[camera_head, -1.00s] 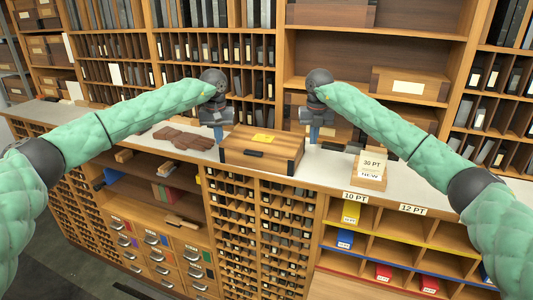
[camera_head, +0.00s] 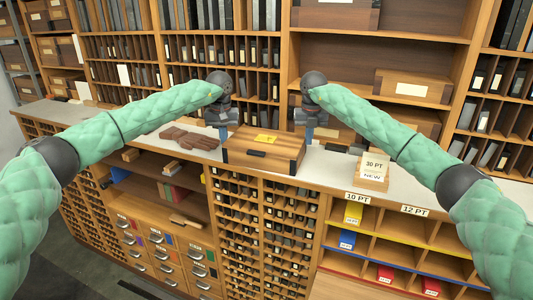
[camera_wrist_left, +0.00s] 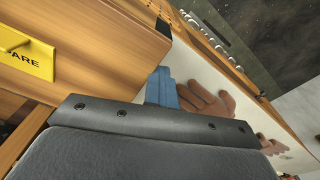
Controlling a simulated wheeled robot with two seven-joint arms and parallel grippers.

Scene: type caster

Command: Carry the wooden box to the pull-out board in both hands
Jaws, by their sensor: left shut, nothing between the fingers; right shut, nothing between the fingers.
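In the left wrist view the fingers (camera_wrist_left: 161,88) are right against or very near that end; contact is unclear. My right gripper (camera_head: 309,134) is shut and empty at the box's right end; contact is unclear. I cannot make out the pull-out board with certainty.
Brown gloves (camera_head: 190,138) lie on the counter left of the box. A "30 PT" card holder (camera_head: 372,172) stands to the right. Shelves rise behind. Below the counter are pigeonholes (camera_head: 240,215), labelled drawers (camera_head: 165,255) and coloured compartments (camera_head: 400,250).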

